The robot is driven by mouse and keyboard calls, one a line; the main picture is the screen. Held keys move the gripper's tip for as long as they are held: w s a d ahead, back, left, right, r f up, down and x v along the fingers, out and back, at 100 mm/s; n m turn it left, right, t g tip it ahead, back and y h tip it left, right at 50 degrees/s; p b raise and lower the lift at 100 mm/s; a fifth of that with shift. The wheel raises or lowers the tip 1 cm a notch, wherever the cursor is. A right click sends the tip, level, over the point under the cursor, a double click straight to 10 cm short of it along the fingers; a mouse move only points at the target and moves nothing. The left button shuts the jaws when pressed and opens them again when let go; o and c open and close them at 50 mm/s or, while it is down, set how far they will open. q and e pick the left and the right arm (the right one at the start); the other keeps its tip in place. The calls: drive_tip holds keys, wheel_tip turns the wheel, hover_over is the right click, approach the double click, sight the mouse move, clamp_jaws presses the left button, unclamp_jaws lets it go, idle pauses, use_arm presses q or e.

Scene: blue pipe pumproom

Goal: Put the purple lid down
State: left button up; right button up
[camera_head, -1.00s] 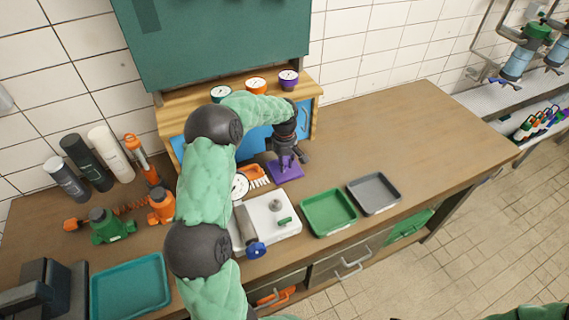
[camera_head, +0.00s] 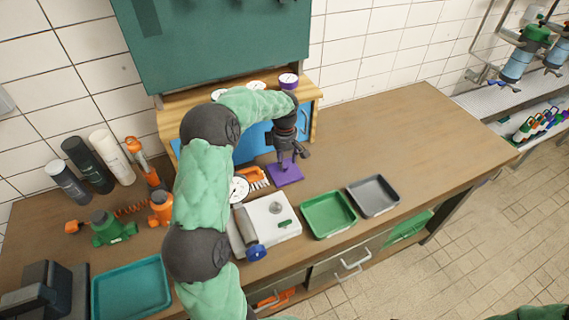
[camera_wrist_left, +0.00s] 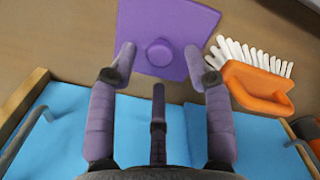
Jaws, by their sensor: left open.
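The purple lid (camera_head: 286,174), a flat square with a round knob, lies on the brown worktop in front of the blue-fronted wooden shelf unit. It also shows in the left wrist view (camera_wrist_left: 182,22), with its knob (camera_wrist_left: 160,52) between the fingertips. My left gripper (camera_head: 287,160) is over the lid, fingers pointing down. In the wrist view my left gripper (camera_wrist_left: 160,60) is open, with a finger on either side of the knob and visible gaps to it. My right gripper is not in view.
An orange brush (camera_wrist_left: 258,82) with white bristles lies close beside the lid. A white plate with a roller (camera_head: 275,222), a green tray (camera_head: 329,234) and a grey tray (camera_head: 374,212) stand in front. The shelf unit (camera_head: 307,112) is behind. The worktop to the right is clear.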

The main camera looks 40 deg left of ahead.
sight(285, 166)
use_arm(q)
wheel_tip(285, 166, up, 8)
drive_tip(key=p, duration=0.1)
drive_tip(key=shift+r, duration=0.25)
idle(0.5)
